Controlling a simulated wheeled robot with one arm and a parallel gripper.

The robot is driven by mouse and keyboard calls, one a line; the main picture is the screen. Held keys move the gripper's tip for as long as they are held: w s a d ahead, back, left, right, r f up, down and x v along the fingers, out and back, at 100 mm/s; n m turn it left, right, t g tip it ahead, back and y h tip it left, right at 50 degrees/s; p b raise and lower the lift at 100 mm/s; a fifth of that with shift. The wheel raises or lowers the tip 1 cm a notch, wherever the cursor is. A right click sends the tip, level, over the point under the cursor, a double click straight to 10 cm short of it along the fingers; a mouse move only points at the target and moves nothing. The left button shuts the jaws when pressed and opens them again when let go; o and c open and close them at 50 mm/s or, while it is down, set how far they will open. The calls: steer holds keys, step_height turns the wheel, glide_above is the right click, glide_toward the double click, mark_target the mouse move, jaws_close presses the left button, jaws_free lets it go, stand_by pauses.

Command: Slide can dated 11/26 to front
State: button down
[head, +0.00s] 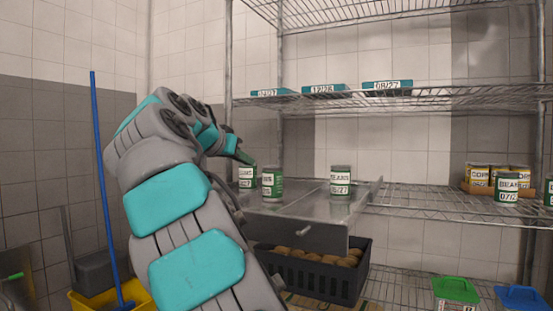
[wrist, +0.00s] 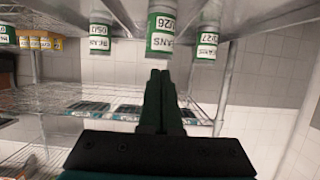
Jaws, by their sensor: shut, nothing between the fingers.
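Three green-and-white cans stand upright on a metal tray (head: 296,217) on the shelf. The middle can (head: 272,184) has its label turned partly away in the head view. The left can (head: 247,177) ends in /27, and the right can (head: 340,183) also ends in /27. My gripper (head: 246,158) is shut and empty near the top of the left can. In the wrist view its fingertips (wrist: 159,74) point toward the middle can, apparently apart from it.
A shelf above holds several flat teal labelled items (head: 387,86). A black crate (head: 315,275) of round brown things sits below the tray. Yellow corn cans and a beans can (head: 508,187) stand at the right. The tray is bare between the middle and right cans.

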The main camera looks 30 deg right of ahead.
mark_target(269, 167)
steer(key=w+d+p, duration=0.1)
steer(key=w+d, duration=0.1)
steer(key=d, duration=0.1)
steer(key=w+d+p, duration=0.1)
steer(key=w+d, duration=0.1)
steer(key=d, duration=0.1)
steer(key=w+d+p, duration=0.1)
steer(key=w+d, duration=0.2)
steer(key=shift+w+d, duration=0.3)
steer(key=shift+d+f, duration=0.15)
steer(key=shift+f+b, duration=0.45)
steer(key=shift+f, duration=0.25)
steer(key=shift+f, duration=0.1)
